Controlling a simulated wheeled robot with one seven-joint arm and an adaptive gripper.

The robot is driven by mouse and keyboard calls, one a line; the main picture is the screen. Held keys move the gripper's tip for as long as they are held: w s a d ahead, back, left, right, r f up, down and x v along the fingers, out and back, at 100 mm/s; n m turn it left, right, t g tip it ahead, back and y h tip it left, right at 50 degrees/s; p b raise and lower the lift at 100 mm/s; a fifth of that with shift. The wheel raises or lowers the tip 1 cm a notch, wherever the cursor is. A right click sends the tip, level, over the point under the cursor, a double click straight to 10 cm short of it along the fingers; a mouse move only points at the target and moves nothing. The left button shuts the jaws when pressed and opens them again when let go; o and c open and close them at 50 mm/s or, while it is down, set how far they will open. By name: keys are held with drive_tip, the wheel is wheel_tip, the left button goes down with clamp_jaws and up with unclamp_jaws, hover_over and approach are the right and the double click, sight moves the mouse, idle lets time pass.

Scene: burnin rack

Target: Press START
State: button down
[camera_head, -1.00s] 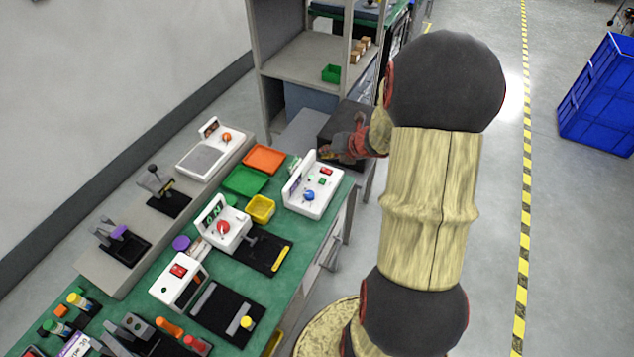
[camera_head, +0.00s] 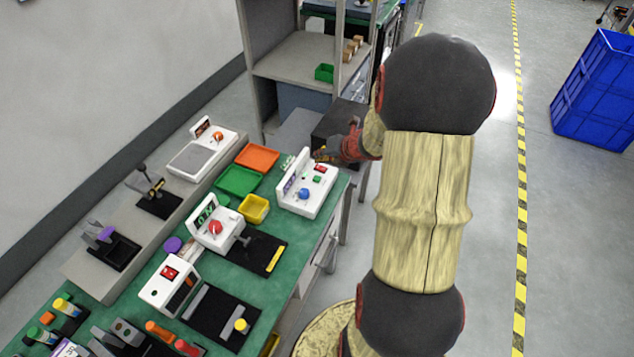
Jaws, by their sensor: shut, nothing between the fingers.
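A white control box (camera_head: 292,204) stands at the far right corner of the green bench. It carries a red switch (camera_head: 320,168), a small green button (camera_head: 317,180) and a blue knob (camera_head: 303,194). Its upright back panel has a purple display. No START lettering is readable at this size. My gripper (camera_head: 322,156) is shut and empty, just beyond the box's far right end, close to the red switch in the picture. I cannot tell its exact height or whether it touches the box. My arm hides none of the box's buttons.
Another white box with a red knob (camera_head: 215,227) and a box with a red switch (camera_head: 170,272) stand nearer on the bench. Green (camera_head: 238,180), orange (camera_head: 257,157) and yellow (camera_head: 254,209) trays lie left of the control box. A grey shelf (camera_head: 290,58) rises behind.

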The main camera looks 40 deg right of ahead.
sight(319, 177)
drive_tip(key=shift+f+b, duration=2.25)
drive_tip(key=shift+f, duration=0.65)
drive_tip(key=shift+f, duration=0.1)
drive_tip(key=shift+f, duration=0.3)
drive_tip(key=shift+f+b, duration=0.55)
drive_tip(key=shift+b, duration=0.05)
drive_tip(key=shift+r+p, duration=1)
wheel_tip(319, 177, up, 5)
drive_tip(key=p, duration=0.5)
